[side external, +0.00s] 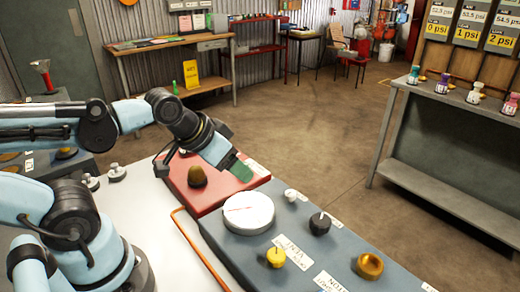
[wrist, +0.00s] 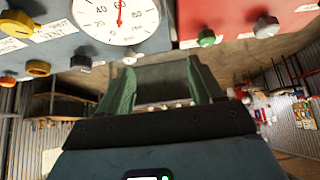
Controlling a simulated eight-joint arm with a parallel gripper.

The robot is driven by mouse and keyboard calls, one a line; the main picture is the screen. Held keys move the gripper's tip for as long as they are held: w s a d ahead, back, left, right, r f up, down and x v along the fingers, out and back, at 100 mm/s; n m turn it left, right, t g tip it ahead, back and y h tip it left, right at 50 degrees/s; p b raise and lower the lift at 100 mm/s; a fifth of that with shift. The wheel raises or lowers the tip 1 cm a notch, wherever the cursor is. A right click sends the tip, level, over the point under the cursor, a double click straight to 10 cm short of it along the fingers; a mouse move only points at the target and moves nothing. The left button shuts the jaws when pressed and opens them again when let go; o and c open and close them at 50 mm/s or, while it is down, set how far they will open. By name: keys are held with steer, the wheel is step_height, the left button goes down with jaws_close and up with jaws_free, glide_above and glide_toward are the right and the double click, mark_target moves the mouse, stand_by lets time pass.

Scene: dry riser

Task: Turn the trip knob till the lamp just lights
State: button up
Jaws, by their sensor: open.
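My gripper (side external: 240,172) hangs over the red panel (side external: 222,198), its green fingers apart and empty; they also show in the wrist view (wrist: 161,85). A brown domed knob (side external: 197,175) stands on the red panel, left of the gripper. In the wrist view the red panel bears a small green round piece (wrist: 207,38) and a pale round knob (wrist: 266,27). I cannot tell which piece is the trip knob or the lamp, or whether any lamp is lit. The gripper touches no knob that I can see.
A white gauge (side external: 248,212) with a red needle sits beside the red panel. The grey panel holds a small white knob (side external: 290,195), a black knob (side external: 320,223), a yellow knob (side external: 275,257) and a brass knob (side external: 369,266). An orange pipe (side external: 200,250) runs along its left edge.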

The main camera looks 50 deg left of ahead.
steer(key=shift+w+a+r, duration=0.1)
stand_by(0.4)
steer(key=w+a+r+n+g, duration=0.2)
steer(key=w+a+n+g, duration=0.2)
steer(key=a, duration=0.5)
steer(key=w+a+r+n+g, duration=0.2)
steer(key=w+a+n+g, duration=0.15)
steer(key=a, duration=0.55)
step_height(320, 180, down, 12)
steer(key=shift+w+a+r, duration=0.1)
steer(key=shift+r, duration=0.1)
steer(key=shift+c, duration=0.5)
steer(key=c, duration=1)
steer(key=shift+m, duration=0.35)
